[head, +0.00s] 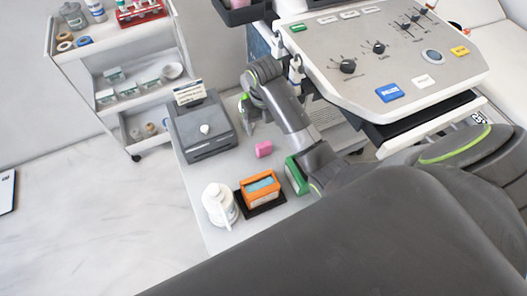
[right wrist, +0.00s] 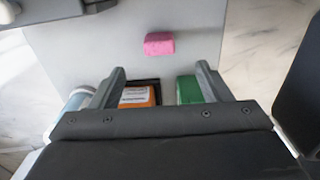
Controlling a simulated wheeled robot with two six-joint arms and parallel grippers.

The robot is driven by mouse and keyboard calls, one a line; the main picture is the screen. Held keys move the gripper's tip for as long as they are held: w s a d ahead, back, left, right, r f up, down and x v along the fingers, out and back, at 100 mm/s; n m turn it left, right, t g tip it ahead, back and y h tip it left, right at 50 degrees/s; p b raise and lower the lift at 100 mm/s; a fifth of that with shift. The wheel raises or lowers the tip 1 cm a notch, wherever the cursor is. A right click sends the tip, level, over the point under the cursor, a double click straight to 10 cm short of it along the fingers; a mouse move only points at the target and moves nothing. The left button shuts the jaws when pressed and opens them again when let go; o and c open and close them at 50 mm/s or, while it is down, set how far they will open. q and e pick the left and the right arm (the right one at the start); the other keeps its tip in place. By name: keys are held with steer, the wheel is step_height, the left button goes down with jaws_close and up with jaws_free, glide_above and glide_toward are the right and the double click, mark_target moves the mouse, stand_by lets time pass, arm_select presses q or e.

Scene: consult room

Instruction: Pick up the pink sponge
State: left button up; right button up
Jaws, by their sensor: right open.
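The pink sponge (head: 263,149) lies on the light grey table top (head: 220,170), between the grey device and the orange box. My right gripper (head: 247,118) shows small at the end of its arm, close to the sponge, in the head view. In the right wrist view the sponge (right wrist: 159,43) lies beyond the two fingertips, roughly midway between their lines. The right gripper (right wrist: 160,72) is open, with nothing held and the sponge untouched. My left gripper is not in view.
Near the sponge stand an orange box (head: 259,191), a green box (head: 296,175), a white bottle (head: 219,204) and a grey device (head: 203,132). A control console (head: 385,60) is at the right. A white shelf cart (head: 110,50) is at the upper left. Bare table surrounds the sponge.

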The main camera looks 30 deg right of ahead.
mark_target(264, 144)
step_height(264, 144, down, 4)
steer(key=b, duration=0.2)
steer(key=shift+r+b, duration=0.15)
steer(key=shift+b, duration=0.25)
step_height(264, 144, down, 4)
steer(key=shift+r+b, duration=0.25)
steer(key=shift+b, duration=0.25)
steer(key=f, duration=0.5)
steer(key=shift+s+a+b, duration=0.1)
steer(key=shift+s+b, duration=0.1)
steer(key=shift+b, duration=0.15)
steer(key=shift+f, duration=0.3)
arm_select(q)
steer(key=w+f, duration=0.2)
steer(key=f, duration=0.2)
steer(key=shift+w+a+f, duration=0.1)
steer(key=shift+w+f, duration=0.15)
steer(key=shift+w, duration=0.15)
